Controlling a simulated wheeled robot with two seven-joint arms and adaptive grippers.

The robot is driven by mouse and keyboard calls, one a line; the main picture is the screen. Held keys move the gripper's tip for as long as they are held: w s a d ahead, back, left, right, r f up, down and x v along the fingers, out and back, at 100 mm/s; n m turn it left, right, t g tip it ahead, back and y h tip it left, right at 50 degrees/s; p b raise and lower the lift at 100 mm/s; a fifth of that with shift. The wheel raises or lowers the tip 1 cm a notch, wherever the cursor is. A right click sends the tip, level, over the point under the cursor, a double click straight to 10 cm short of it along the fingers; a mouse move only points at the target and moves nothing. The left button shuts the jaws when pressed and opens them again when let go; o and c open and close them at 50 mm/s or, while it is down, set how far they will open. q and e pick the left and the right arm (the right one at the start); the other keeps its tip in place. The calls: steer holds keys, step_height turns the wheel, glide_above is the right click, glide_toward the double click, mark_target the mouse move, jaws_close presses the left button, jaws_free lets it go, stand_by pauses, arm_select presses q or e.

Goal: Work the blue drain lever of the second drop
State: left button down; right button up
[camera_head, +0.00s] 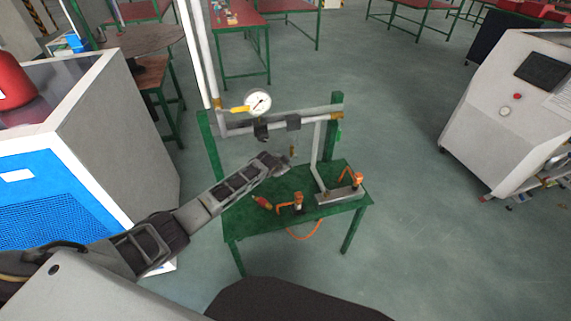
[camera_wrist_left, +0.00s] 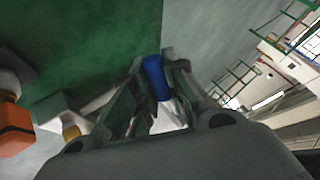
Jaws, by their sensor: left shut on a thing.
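The blue drain lever (camera_wrist_left: 155,78) shows in the left wrist view, between the two fingers of my left gripper (camera_wrist_left: 158,92). My left gripper is shut on it. In the head view, my left gripper (camera_head: 280,161) reaches in from the left, in front of the pipework over the green stand. There the gripper hides the lever. A brass-coloured fitting (camera_head: 291,150) hangs just above the fingertips. A horizontal grey pipe (camera_head: 270,126) runs above with black fittings, a round gauge (camera_head: 258,102) and a yellow lever (camera_head: 240,109). My right gripper is in neither view.
The green stand (camera_head: 240,222) carries orange-handled parts (camera_head: 297,202) and a grey block (camera_head: 340,195) below my gripper. A blue and white machine (camera_head: 120,130) stands close at left. A grey cabinet (camera_head: 500,130) stands at right, with clear floor between.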

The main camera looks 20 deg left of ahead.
arm_select(q)
steer(key=shift+s+a+r+g+y+p, duration=0.1)
steer(key=shift+r+g+y+p, duration=0.4)
steer(key=shift+p, duration=0.45)
steer(key=shift+a+r+m+y+p, duration=0.1)
steer(key=shift+r+m+y+p, duration=0.15)
steer(key=shift+p, duration=0.2)
steer(key=shift+s+r+m+g+y+p, duration=0.15)
steer(key=shift+m+g+y+p, duration=0.1)
steer(key=shift+g+y+p, duration=0.2)
steer(key=shift+a+r+m+g+y+p, duration=0.15)
steer(key=shift+r+m+g+y+p, duration=0.15)
steer(key=shift+r+g+y+p, duration=0.25)
steer(key=shift+r+y, duration=0.15)
steer(key=shift+y, duration=0.4)
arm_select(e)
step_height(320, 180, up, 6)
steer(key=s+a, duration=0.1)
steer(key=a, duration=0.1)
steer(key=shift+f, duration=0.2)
arm_select(q)
steer(key=shift+g, duration=0.3)
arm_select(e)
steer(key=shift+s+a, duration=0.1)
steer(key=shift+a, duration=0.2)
